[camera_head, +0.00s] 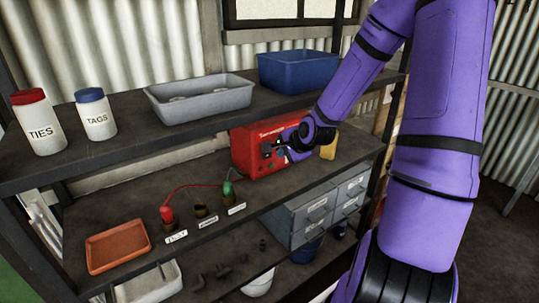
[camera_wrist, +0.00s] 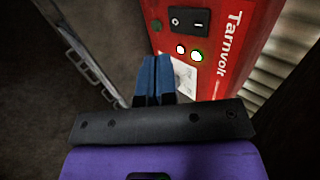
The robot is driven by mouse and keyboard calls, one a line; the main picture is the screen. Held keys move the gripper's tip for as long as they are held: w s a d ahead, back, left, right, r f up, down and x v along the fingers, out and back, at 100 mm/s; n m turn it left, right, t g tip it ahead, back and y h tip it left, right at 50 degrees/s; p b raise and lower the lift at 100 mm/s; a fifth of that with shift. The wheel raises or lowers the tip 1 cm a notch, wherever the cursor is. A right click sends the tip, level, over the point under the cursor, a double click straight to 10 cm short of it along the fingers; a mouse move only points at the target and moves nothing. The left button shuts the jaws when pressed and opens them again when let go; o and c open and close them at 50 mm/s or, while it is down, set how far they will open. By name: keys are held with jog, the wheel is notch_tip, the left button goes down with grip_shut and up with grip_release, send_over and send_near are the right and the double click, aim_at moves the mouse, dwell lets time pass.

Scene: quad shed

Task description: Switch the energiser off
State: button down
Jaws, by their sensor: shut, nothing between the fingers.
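The energiser (camera_head: 243,153) is a red box on the middle shelf in the head view. It also fills the upper right of the wrist view (camera_wrist: 228,70), with white lettering reading "Tarnvolt". Its black rocker switch (camera_wrist: 188,22) carries a round mark at the left and a line at the right; I cannot tell which side is pressed. Two small lit lamps (camera_wrist: 188,52) sit below the switch, one with a green rim. My gripper (camera_wrist: 158,62) is shut and empty, its blue fingers close in front of the panel, below the switch in the wrist view. Contact is not clear.
The upper shelf (camera_head: 150,125) holds two tubs, a grey tray and a blue bin (camera_head: 297,72).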

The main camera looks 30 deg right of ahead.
aim_at(266, 155)
jog(key=x, duration=0.5)
jog(key=r+x, duration=0.1)
jog(key=x, duration=0.1)
jog(key=shift+w+f, duration=0.25)
jog(key=shift+w, duration=0.4)
jog(key=shift+w+f, duration=0.15)
jog(key=shift+w, duration=0.6)
jog(key=shift+w+f, duration=0.15)
jog(key=shift+w, duration=0.1)
jog(key=shift+w+r, duration=0.1)
jog(key=shift+r, duration=0.8)
